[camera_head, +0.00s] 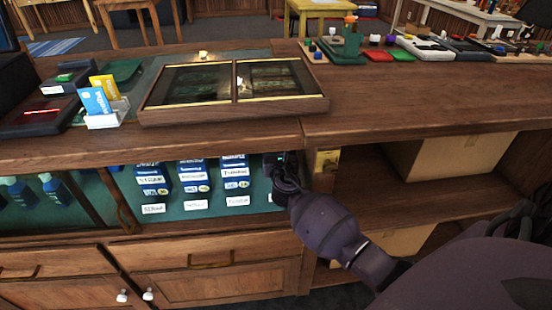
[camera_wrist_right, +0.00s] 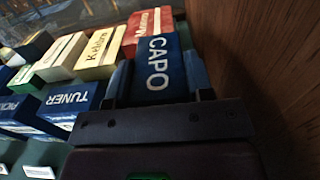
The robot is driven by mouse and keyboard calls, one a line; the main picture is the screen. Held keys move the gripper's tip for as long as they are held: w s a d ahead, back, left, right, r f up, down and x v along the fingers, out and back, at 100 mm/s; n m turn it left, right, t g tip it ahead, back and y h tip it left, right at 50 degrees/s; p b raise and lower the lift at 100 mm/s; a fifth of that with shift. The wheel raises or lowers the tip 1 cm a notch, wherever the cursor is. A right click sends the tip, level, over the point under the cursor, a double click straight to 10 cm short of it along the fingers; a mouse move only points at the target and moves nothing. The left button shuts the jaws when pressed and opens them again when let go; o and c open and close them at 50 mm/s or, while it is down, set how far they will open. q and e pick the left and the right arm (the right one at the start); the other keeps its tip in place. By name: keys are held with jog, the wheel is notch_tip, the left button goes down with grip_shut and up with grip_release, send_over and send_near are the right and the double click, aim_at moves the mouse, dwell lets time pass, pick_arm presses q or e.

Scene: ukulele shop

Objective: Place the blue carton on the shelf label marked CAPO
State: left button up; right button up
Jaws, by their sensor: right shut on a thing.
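My right gripper (camera_head: 284,178) reaches into the open shelf under the counter, at its right end. In the right wrist view it is shut on a blue carton (camera_wrist_right: 157,66) with white CAPO lettering, one finger on each side. In the head view this carton is mostly hidden by the gripper. I cannot tell whether it touches the shelf floor. No label marked CAPO is readable; the area under the gripper is hidden. A white label (camera_head: 237,201) lies before the blue cartons (camera_head: 236,172) just left of the gripper. My left gripper is not in view.
Blue TUNER cartons (camera_wrist_right: 68,106) stand left of the held carton in the wrist view. Cream (camera_wrist_right: 102,50) and red (camera_wrist_right: 148,28) boxes stand behind. A wooden wall (camera_wrist_right: 245,70) is close on the right. The counter edge (camera_head: 200,147) overhangs the shelf.

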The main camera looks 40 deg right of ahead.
notch_tip(320, 180, down, 4)
jog(key=shift+r+b, duration=0.25)
jog(key=shift+b, duration=0.5)
jog(key=shift+w+f, duration=0.1)
jog(key=shift+f, duration=0.25)
jog(key=shift+r, duration=0.35)
jog(key=shift+f, duration=0.2)
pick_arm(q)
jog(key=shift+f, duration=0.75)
pick_arm(e)
jog(key=o, duration=1)
jog(key=shift+r, duration=0.25)
pick_arm(q)
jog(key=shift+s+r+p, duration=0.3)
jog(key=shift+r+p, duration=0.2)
jog(key=shift+p, duration=0.3)
pick_arm(e)
jog(key=v, duration=1.2)
jog(key=shift+d+f, duration=0.1)
